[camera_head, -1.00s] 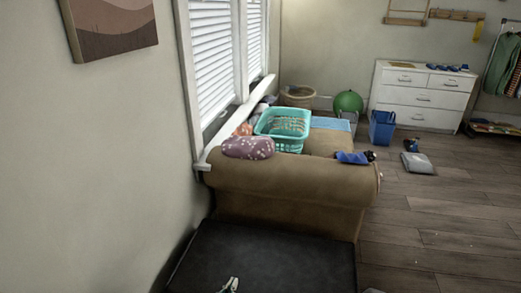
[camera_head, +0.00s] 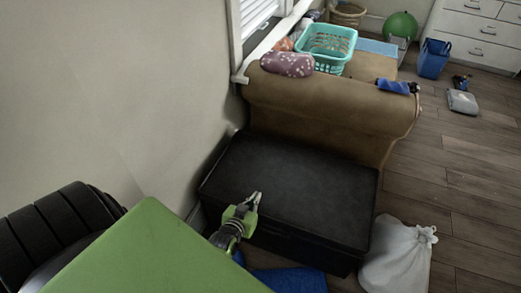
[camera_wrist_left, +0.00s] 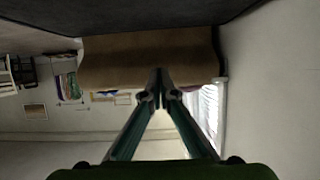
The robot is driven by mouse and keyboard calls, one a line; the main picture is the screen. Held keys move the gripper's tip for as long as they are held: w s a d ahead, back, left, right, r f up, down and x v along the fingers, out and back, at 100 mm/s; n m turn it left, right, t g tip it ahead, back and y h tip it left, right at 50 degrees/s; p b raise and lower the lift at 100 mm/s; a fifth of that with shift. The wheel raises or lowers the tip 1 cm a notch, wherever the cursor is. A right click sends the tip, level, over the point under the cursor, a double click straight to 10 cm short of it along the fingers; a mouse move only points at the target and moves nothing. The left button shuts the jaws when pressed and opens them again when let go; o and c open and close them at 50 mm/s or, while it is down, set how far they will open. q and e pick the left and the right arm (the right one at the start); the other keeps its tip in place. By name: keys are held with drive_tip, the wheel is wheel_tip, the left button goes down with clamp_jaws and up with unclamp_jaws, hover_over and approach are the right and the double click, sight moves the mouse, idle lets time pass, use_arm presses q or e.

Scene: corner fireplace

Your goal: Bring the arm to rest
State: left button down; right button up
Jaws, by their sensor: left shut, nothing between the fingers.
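My left gripper (camera_head: 254,200) shows in the head view above the near left part of a black chest (camera_head: 300,185). Its fingers are closed together and hold nothing. In the left wrist view the two fingers (camera_wrist_left: 158,84) meet at the tips, with the brown sofa side (camera_wrist_left: 110,60) beyond them. That view appears upside down. My right gripper is not in view.
A tan sofa (camera_head: 330,118) stands behind the chest, with a teal basket (camera_head: 327,52) and a purple patterned cushion (camera_head: 287,64). A white bag (camera_head: 398,262) lies right of the chest. A wall is on the left.

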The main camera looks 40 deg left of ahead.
use_arm(q)
drive_tip(key=s, duration=0.1)
drive_tip(key=s+f, duration=0.1)
drive_tip(key=s+d, duration=0.1)
drive_tip(key=s, duration=0.1)
drive_tip(key=shift+f, duration=0.25)
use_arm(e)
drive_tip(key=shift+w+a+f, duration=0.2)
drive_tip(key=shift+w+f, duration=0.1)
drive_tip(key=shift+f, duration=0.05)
use_arm(q)
drive_tip(key=s+d+f+m+g+h, duration=0.1)
drive_tip(key=s+d+f+g+h, duration=0.15)
drive_tip(key=s+d+f, duration=0.4)
drive_tip(key=s+d+f+m+g+h, duration=0.1)
drive_tip(key=s+d+f+g, duration=0.2)
drive_tip(key=s+f, duration=0.6)
drive_tip(key=s+f+m+g, duration=0.1)
drive_tip(key=s+f+g, duration=0.2)
drive_tip(key=s+f, duration=0.3)
drive_tip(key=s+f+m+g, duration=0.2)
drive_tip(key=s+f, duration=0.4)
drive_tip(key=s, duration=0.8)
drive_tip(key=shift+s+d+f+g, duration=0.2)
drive_tip(key=shift+s+f+g, duration=0.2)
drive_tip(key=shift+g, duration=0.25)
drive_tip(key=shift+w, duration=0.1)
